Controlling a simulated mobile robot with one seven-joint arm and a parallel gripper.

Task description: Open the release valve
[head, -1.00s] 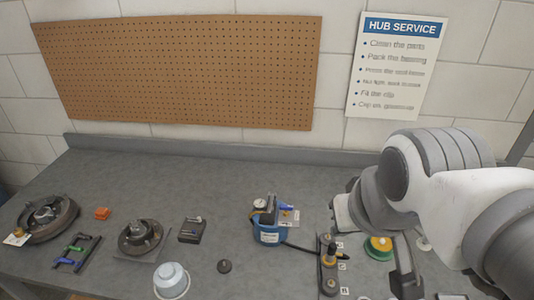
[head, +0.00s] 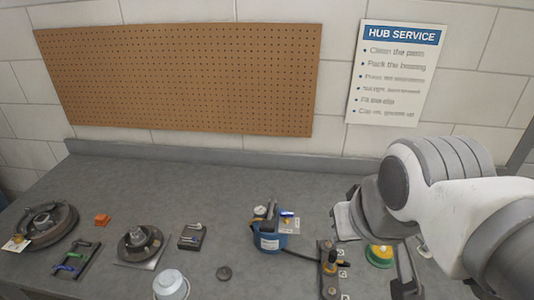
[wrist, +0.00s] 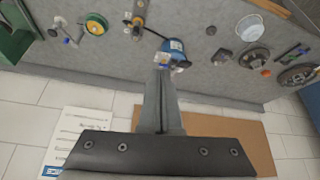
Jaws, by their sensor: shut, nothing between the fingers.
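A blue pump unit (head: 271,241) with a round gauge (head: 259,211), dark upright parts and a small blue piece on top stands on the grey bench, right of its middle. I cannot tell which small part is the release valve. The pump also shows in the wrist view (wrist: 174,47), just beyond the fingertips. My gripper (wrist: 162,68) is shut and empty, its fingers together and pointing toward the pump. I cannot tell the gap between fingertips and pump. In the head view my arm is at the right and hides part of the bench.
A black hose runs right from the pump to a dark block with a brass-coloured post (head: 330,264). A green and yellow disc (head: 379,255) lies beyond it. Hub parts (head: 140,243), a white tub (head: 170,284) and a small dark puck (head: 223,272) stand left. The bench behind the pump is clear.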

